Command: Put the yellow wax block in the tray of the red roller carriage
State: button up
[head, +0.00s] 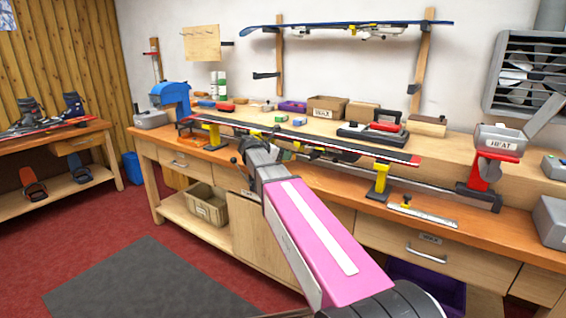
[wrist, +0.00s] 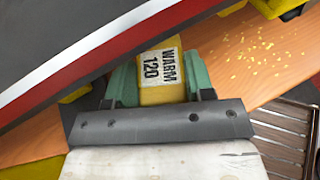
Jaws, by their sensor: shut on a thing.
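The yellow wax block (wrist: 160,78), labelled "WARM 120", sits between the green fingers of my gripper (wrist: 159,84) in the wrist view. The fingers are shut on its sides, and its label faces the camera. In the head view my pink arm reaches to the bench's middle left, and its wrist hides most of the gripper and block. A red stand with a grey "HEAT" box (head: 497,140) is at the bench's right end, well apart from my gripper.
A long ski (head: 330,144) with a red and white edge lies along the bench on yellow supports; it also shows close by in the wrist view (wrist: 75,65). Yellow shavings (wrist: 262,55) lie on the wood. A red-handled tool (head: 388,127) and cardboard boxes (head: 327,106) stand behind.

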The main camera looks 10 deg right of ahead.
jog(key=shift+f, duration=1.7)
jog(key=o, duration=0.9)
jog(key=shift+f, duration=0.1)
jog(key=shift+o, duration=0.2)
